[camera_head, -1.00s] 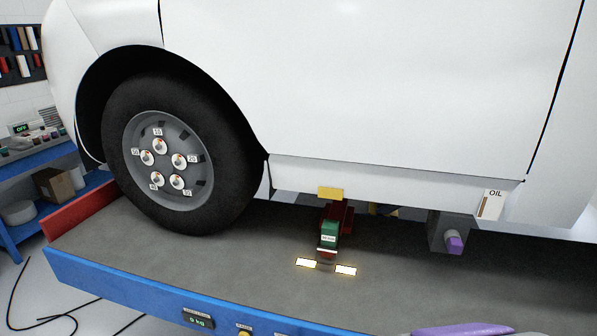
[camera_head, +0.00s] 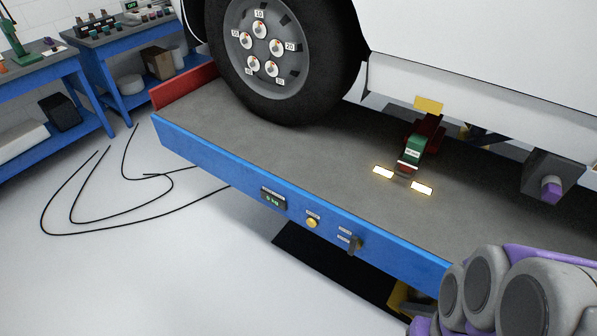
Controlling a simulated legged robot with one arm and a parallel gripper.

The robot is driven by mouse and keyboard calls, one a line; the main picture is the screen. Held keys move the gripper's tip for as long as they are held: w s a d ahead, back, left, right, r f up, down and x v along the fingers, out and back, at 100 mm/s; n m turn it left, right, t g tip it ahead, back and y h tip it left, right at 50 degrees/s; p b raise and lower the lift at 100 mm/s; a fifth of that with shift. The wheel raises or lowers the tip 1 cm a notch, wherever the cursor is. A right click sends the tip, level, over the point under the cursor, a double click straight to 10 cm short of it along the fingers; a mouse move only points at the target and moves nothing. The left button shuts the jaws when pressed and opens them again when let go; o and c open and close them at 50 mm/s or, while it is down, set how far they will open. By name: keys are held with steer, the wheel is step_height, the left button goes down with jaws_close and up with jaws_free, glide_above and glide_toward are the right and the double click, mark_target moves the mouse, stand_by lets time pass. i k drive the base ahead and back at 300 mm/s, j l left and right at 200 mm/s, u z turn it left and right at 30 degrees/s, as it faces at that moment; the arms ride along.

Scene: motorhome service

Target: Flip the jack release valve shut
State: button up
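A dark red jack (camera_head: 428,130) stands on the grey platform deck (camera_head: 340,160) below the white motorhome's sill. A green block with a small white label (camera_head: 411,156) sits at its front, with two glowing pale strips on the deck beside it. The label is too small to read, and I cannot tell which part is the release valve or how it is set. A dark lever (camera_head: 355,244) with small labels is on the platform's blue front edge. My arm's grey and purple joints fill the bottom right corner. My gripper is not in view.
A wheel (camera_head: 275,50) with numbered nuts stands on the deck. The blue edge also carries a display (camera_head: 273,198) and a yellow button (camera_head: 312,223). A purple-tipped fitting (camera_head: 550,190) hangs under the sill. Black cables (camera_head: 75,228) lie on the open floor at left.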

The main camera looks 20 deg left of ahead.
mark_target(353, 246)
steer(key=z, duration=1.6)
steer(key=u, duration=1.45)
steer(key=k+u, duration=0.2)
steer(key=u, duration=0.15)
steer(key=k+j+u, duration=0.1)
steer(key=u, duration=0.25)
steer(key=k+j+u, duration=0.15)
steer(key=k+u, duration=0.2)
